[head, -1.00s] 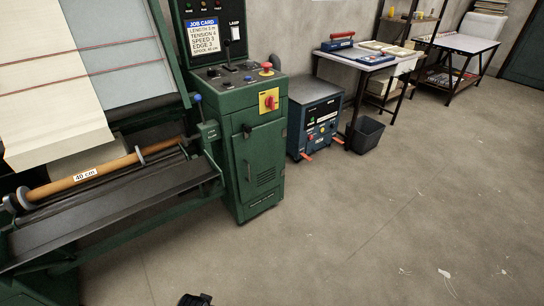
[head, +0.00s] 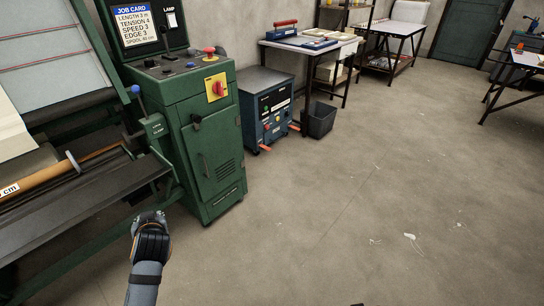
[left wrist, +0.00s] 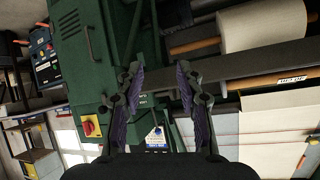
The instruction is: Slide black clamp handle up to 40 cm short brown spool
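The brown spool (head: 42,179) lies along the green machine at the left edge of the head view, its "40 cm" label partly cut off. A grey disc (head: 73,161) sits around it. In the left wrist view a brown roll with a label (left wrist: 248,82) shows at the right. I cannot tell which part is the black clamp handle; a black knob (head: 197,121) is on the green cabinet. My left gripper (head: 150,219) is low in front of the machine, apart from the spool. Its fingers are spread and empty in the left wrist view (left wrist: 159,73).
The green cabinet (head: 207,160) carries a job card, levers and a red-and-yellow switch. A blue unit (head: 265,112), a black bin (head: 321,120) and a work table (head: 308,48) stand beyond it.

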